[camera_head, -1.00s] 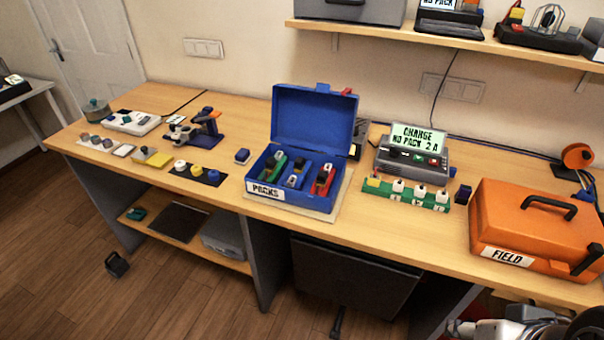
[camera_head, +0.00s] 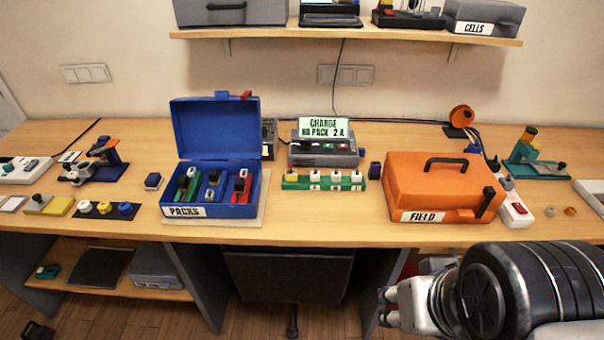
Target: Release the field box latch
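The orange field box (camera_head: 425,178) stands shut on the workbench, right of centre, with a black handle on its lid and a white FIELD label on its front. A black latch (camera_head: 485,203) sits at the front right of the box and looks upright against it. My gripper (camera_head: 388,306) is low in the picture, in front of the bench edge and below the box, apart from it. It points left and is partly hidden by my arm. Its fingers are too small and overlapped to tell whether they are open.
The open blue PACKS box (camera_head: 213,207) stands left on the bench (camera_head: 350,232). A charger (camera_head: 325,151) and a green rack (camera_head: 322,183) stand between the boxes. A red-and-white device (camera_head: 516,212) stands close right of the latch. A shelf (camera_head: 350,37) hangs above.

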